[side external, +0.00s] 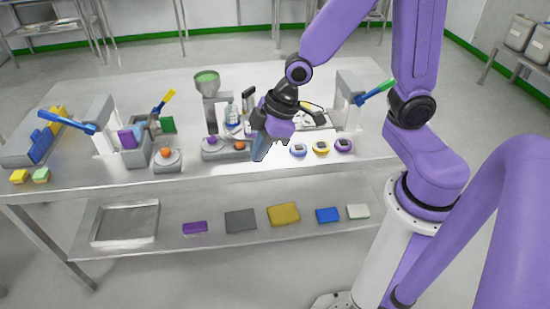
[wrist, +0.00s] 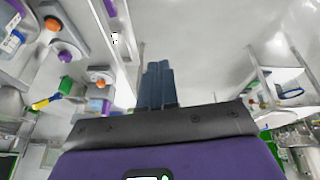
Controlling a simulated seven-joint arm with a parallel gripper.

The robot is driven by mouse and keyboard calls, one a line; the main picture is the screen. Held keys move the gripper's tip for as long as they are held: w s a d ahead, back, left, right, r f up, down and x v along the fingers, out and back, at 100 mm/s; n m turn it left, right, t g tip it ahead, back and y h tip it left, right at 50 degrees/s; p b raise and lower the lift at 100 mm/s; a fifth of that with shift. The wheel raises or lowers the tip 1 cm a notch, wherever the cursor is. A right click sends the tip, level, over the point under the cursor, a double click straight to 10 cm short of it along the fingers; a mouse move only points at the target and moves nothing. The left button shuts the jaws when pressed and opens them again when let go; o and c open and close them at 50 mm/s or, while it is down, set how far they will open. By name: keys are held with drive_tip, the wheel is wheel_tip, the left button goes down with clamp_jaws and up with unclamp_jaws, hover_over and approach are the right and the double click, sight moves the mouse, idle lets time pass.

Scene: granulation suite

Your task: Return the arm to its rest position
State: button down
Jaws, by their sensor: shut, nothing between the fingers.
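My gripper (side external: 262,152) hangs over the front middle of the steel table (side external: 80,178) in the side external view, fingers pointing down and slightly left. In the wrist view my gripper (wrist: 158,68) shows its dark blue fingers side by side with no gap between them. It is shut and nothing shows in it. My purple arm reaches in from the right, bent at the elbow. Whether the fingertips touch anything below is hard to tell in the side view.
Near my gripper stand a grey unit with an orange knob (side external: 239,145), a hopper with green contents (side external: 207,77), and blue, yellow and purple round pieces (side external: 321,147). A lever press (side external: 349,95) stands right, another (side external: 103,125) left. The lower shelf (side external: 170,236) holds coloured blocks.

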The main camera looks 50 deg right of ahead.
drive_tip(key=s+d+r+n+g+h, duration=0.1)
drive_tip(key=s+d+r, duration=0.2)
drive_tip(key=s, duration=0.5)
drive_tip(key=s+d+r+g+h, duration=0.1)
drive_tip(key=s+d+r+g, duration=0.1)
drive_tip(key=s, duration=0.7)
drive_tip(key=shift+s+d+r+n+h, duration=0.15)
drive_tip(key=shift+d+r+n+h, duration=0.2)
drive_tip(key=shift+d, duration=0.3)
idle(1.7)
drive_tip(key=w+a+f+m+t+y, duration=0.1)
drive_tip(key=w+a+f+t+y, duration=0.15)
drive_tip(key=w, duration=0.65)
drive_tip(key=w+a+f+m+t+y, duration=0.15)
drive_tip(key=w+a, duration=0.25)
drive_tip(key=w, duration=0.5)
drive_tip(key=w+d+f+t+h, duration=0.2)
drive_tip(key=w+d, duration=0.4)
drive_tip(key=w, duration=0.3)
drive_tip(key=w+d+f+m+t+h, duration=0.1)
drive_tip(key=w+d+f+t+h, duration=0.2)
drive_tip(key=w+d, duration=0.4)
drive_tip(key=shift+w+f+m, duration=0.2)
drive_tip(key=shift+w+m, duration=0.1)
drive_tip(key=shift+w, duration=0.65)
drive_tip(key=shift+f, duration=0.1)
